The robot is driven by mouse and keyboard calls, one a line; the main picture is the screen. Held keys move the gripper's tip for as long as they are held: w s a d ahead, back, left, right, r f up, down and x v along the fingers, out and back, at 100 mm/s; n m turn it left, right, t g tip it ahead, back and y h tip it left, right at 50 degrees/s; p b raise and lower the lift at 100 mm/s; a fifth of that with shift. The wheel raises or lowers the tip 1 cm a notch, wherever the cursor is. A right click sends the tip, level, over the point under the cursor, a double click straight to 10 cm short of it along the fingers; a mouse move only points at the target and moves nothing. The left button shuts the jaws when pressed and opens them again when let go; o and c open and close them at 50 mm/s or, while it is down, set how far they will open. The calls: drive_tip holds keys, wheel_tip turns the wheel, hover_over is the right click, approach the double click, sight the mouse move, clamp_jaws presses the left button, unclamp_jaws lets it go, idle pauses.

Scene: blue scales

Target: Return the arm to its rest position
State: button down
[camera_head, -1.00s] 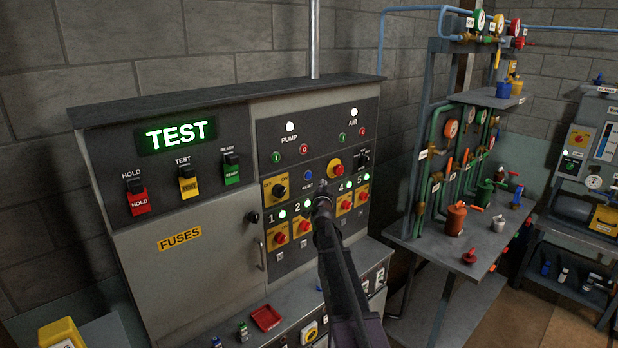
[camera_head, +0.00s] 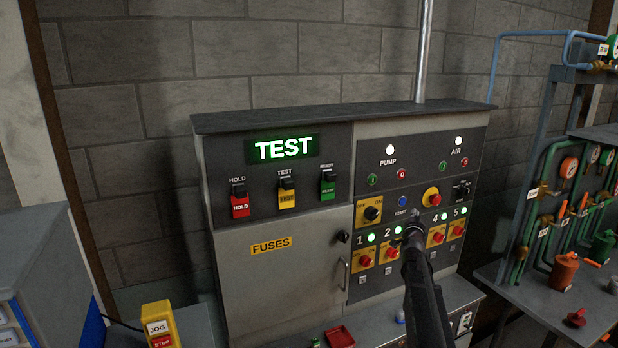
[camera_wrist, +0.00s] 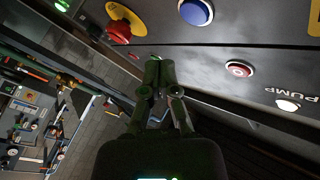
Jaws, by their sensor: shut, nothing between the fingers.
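My gripper (camera_head: 412,236) is at the end of my dark arm, which reaches up from the bottom of the head view in front of the grey control panel (camera_head: 233,148). It covers part of the panel between switches 2 and 4. In the wrist view my gripper (camera_wrist: 153,88) has its fingers together, with nothing between them. A blue button (camera_wrist: 196,11), a red button (camera_wrist: 239,69) and a red knob (camera_wrist: 119,32) on the panel show beyond the fingers. I cannot tell the exact gap between the fingertips and the panel.
A ledge below the panel holds a red tray (camera_head: 340,337). A yellow jog/stop box (camera_head: 160,325) stands at the lower left, near a grey cabinet (camera_head: 35,240). A pipe rack with a bench (camera_head: 535,290) stands at the right.

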drive_tip(key=s+a+f+n+g+y+b, duration=0.1)
drive_tip(key=s+a+f+n+g+y, duration=0.15)
drive_tip(key=s+a+f, duration=0.35)
drive_tip(key=s+a+f+n+g+y, duration=0.2)
drive_tip(key=a+f+n+y, duration=0.15)
drive_tip(key=a, duration=0.45)
drive_tip(key=s+a+f+n+g+y+b, duration=0.1)
drive_tip(key=s+a+f+n+g+y, duration=0.15)
drive_tip(key=s+a+f+y, duration=0.35)
drive_tip(key=s+a+f+n+g+h, duration=0.1)
drive_tip(key=s+a+f+g, duration=0.1)
drive_tip(key=s, duration=0.6)
drive_tip(key=s+a+f+n+g+h, duration=0.1)
drive_tip(key=s+a+f+g+h, duration=0.1)
drive_tip(key=s+g, duration=0.3)
drive_tip(key=s+a+f+n+g+h, duration=0.1)
drive_tip(key=s+a+f+g, duration=0.1)
drive_tip(key=s, duration=1)
wheel_tip(320, 180, down, 2)
drive_tip(key=shift+s+a+f+g+b, duration=0.2)
drive_tip(key=shift+g+b, duration=0.25)
drive_tip(key=shift+g, duration=0.45)
